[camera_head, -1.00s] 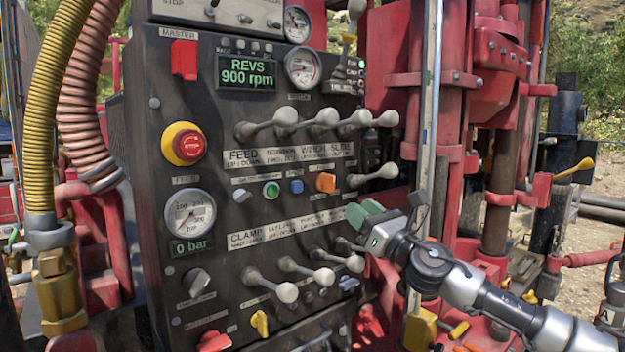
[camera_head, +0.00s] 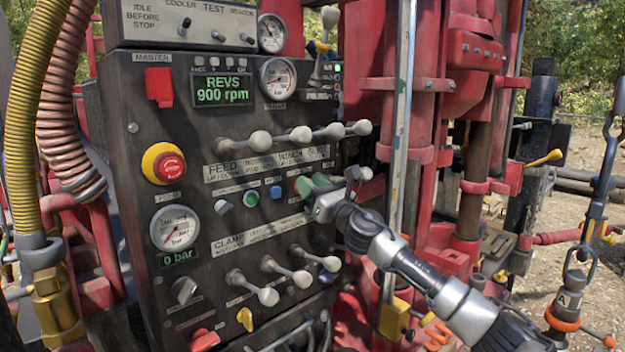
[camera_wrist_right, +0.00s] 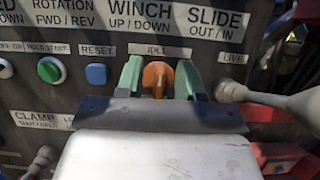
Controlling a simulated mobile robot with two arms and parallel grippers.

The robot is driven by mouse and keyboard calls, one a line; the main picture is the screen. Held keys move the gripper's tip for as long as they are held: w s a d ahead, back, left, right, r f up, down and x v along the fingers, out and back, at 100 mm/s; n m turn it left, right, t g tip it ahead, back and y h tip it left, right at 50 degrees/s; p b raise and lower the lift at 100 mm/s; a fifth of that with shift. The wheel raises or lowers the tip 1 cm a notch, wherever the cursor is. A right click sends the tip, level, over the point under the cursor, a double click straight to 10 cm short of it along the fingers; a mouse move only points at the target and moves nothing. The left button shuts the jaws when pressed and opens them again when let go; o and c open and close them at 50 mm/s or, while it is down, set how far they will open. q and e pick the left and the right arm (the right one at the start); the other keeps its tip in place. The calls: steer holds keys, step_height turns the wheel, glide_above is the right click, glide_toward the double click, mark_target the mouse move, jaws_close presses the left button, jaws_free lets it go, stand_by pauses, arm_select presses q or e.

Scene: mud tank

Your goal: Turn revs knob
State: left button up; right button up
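The REVS display (camera_head: 233,85) reads 900 rpm at the top of the black panel. An orange knob (camera_wrist_right: 158,78) sits below the IDLE label in the wrist view, with a LIVE label to its right. I cannot read a revs label on it. My right gripper (camera_head: 312,186) is at the panel, its green fingers pointing at it. In the wrist view the right gripper (camera_wrist_right: 160,72) has one finger on each side of the orange knob, open around it; contact is unclear. In the head view the fingers hide the knob. My left gripper is out of view.
A row of levers (camera_head: 300,135) stands out above the fingers, and lower levers (camera_head: 290,275) below. A green button (camera_wrist_right: 49,70) and a blue button (camera_wrist_right: 96,74) lie left. Another knob (camera_head: 184,290) is lower left.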

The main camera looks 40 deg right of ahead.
jaws_close()
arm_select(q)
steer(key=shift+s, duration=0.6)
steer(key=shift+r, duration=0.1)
arm_select(e)
steer(key=m+h+p, duration=0.1)
steer(key=m, duration=0.2)
steer(key=m+h+p, duration=0.2)
steer(key=m, duration=0.1)
steer(key=m+g+h+p, duration=0.1)
steer(key=m+h+p, duration=0.1)
steer(key=m, duration=0.2)
steer(key=shift+d, duration=0.3)
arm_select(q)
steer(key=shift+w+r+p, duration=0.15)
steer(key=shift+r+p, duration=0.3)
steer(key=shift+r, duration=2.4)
arm_select(e)
steer(key=shift+d+f+m+g+h, duration=0.1)
steer(key=shift+m+g+h, duration=0.3)
steer(key=shift+m, duration=0.6)
